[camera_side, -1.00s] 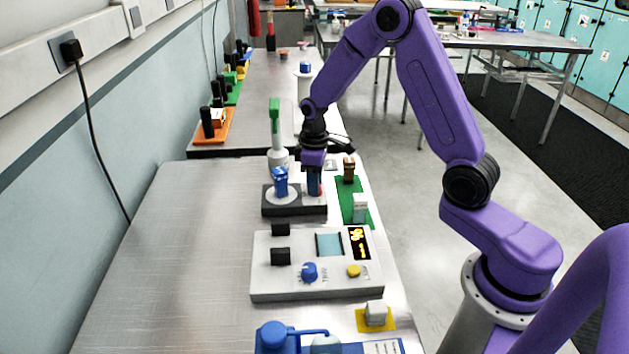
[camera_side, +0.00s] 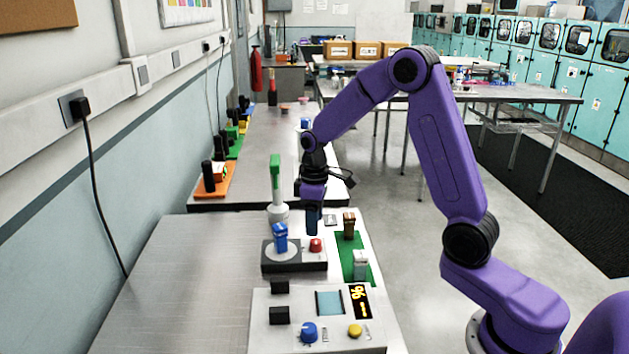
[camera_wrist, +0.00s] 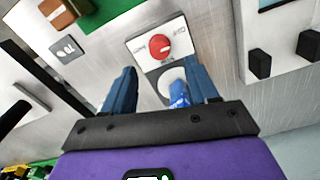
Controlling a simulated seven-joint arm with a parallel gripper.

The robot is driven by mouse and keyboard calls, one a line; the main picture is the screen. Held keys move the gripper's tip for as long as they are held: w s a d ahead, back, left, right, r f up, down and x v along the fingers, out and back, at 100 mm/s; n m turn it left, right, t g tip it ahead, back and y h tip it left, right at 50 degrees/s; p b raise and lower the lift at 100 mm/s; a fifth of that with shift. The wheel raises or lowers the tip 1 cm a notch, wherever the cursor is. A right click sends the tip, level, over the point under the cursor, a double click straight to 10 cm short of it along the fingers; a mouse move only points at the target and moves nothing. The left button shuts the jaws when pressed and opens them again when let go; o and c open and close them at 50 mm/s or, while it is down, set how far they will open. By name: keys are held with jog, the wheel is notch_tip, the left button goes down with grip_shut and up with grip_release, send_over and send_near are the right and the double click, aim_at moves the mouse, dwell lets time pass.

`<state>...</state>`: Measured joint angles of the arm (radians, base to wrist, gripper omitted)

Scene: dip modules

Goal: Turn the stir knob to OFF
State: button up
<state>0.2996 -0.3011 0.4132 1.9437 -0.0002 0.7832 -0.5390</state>
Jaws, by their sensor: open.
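The red stir knob (camera_side: 316,244) is on the right part of a stirrer with a dark base (camera_side: 293,267) and light top. In the wrist view the knob (camera_wrist: 160,46) sits on a light panel with small labels on both sides; I cannot read them or tell its setting surely. My gripper (camera_side: 312,230) points down just above the knob, apart from it. In the wrist view its two blue fingers (camera_wrist: 160,85) are spread and empty, with the knob beyond their tips. A blue container (camera_side: 280,238) stands on the stirrer's round plate, partly hidden in the wrist view.
A light device with a blue knob (camera_side: 309,332) and yellow button (camera_side: 355,331) stands in front. A green-topped stand (camera_side: 275,180) is close behind the stirrer. A green mat (camera_side: 352,257) with small modules lies to the right. The bench's left side is clear.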

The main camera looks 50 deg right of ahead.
aim_at(314, 240)
notch_tip(314, 240, up, 12)
jog(key=shift+f, duration=0.15)
dwell(0.4)
